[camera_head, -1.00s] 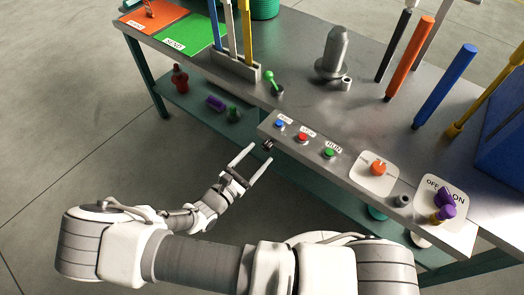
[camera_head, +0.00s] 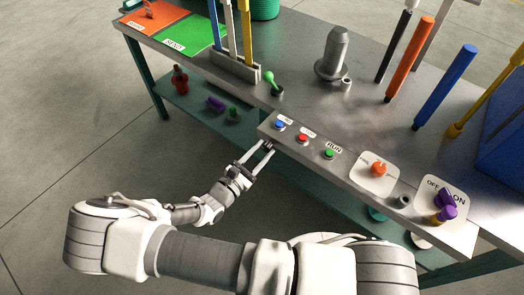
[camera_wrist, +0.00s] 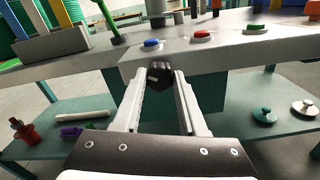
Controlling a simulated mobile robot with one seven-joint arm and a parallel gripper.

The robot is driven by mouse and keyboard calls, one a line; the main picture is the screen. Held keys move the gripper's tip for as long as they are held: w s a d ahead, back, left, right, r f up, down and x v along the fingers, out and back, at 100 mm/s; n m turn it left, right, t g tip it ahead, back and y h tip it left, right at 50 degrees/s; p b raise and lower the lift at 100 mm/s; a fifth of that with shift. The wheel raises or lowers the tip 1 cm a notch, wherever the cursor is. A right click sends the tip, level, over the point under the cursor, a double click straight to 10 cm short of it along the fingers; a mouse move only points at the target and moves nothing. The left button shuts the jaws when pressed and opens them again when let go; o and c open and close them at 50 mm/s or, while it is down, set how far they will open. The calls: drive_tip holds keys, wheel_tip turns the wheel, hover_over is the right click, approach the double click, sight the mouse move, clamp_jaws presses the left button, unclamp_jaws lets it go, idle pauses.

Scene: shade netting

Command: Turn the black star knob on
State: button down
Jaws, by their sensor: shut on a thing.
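The black star knob (camera_wrist: 160,76) sits on the front edge of the grey panel, below the blue button. In the wrist view it lies between my two fingertips. In the head view the dark knob (camera_head: 268,146) shows only as a small spot at the panel edge, partly hidden by the fingers. My gripper (camera_wrist: 160,82) has its fingers closed in on the knob from both sides, also visible in the head view (camera_head: 262,148). Which way the knob is turned cannot be told.
Above the knob are a blue button (camera_head: 280,125), a red button (camera_head: 303,138) and a green button (camera_head: 329,153). An orange knob (camera_head: 378,169) and a purple OFF/ON switch (camera_head: 444,202) are farther right. A lower shelf (camera_wrist: 240,120) runs below; the floor at left is clear.

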drive_tip(key=shift+m, duration=0.4)
drive_tip(key=m+p, duration=0.1)
drive_tip(key=m, duration=0.3)
drive_tip(key=shift+m, duration=0.4)
drive_tip(key=m+p, duration=0.1)
drive_tip(key=m, duration=0.5)
drive_tip(key=shift+s, duration=0.1)
drive_tip(key=m+p, duration=0.1)
drive_tip(key=m, duration=0.5)
drive_tip(key=shift+f+m, duration=0.1)
drive_tip(key=shift+m, duration=0.2)
drive_tip(key=m, duration=0.5)
drive_tip(key=shift+f+m+p, duration=0.1)
drive_tip(key=shift+m+p, duration=0.2)
drive_tip(key=shift+p, duration=0.05)
drive_tip(key=shift+c, duration=2.3)
unclamp_jaws()
